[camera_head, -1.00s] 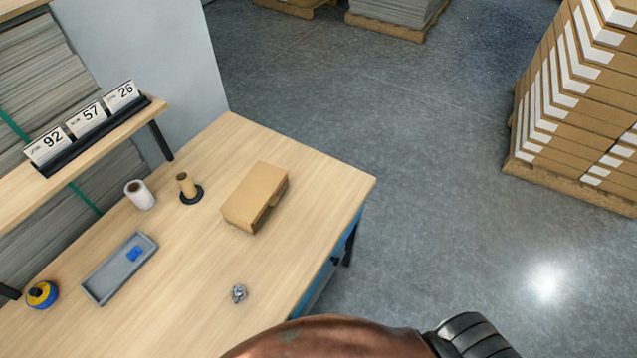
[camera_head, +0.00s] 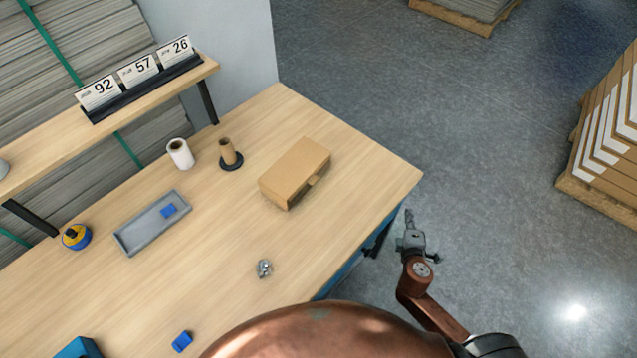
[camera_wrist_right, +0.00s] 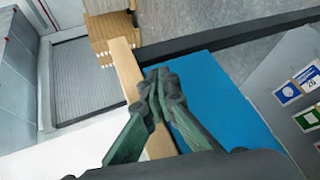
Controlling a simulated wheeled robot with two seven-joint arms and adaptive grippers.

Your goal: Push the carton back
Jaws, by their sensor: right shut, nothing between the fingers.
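The carton (camera_head: 295,172) is a closed brown cardboard box lying on the wooden table (camera_head: 350,190), toward its right end. A small flap or tab shows on its near right side. My right gripper (camera_head: 408,218) is beyond the table's right edge, apart from the carton. Its fingers are shut and empty. In the right wrist view the shut fingertips (camera_wrist_right: 160,82) are in front of the table's wooden edge and a blue panel (camera_wrist_right: 215,95). The carton cannot be made out there. My left gripper is not in view.
Behind the carton stand a cardboard core on a black base (camera_head: 229,155) and a white roll (camera_head: 180,153). A grey tray (camera_head: 130,238), a tape (camera_head: 76,237) and a crumpled silvery piece (camera_head: 264,268) lie on the table. A shelf (camera_head: 150,98) overhangs the back.

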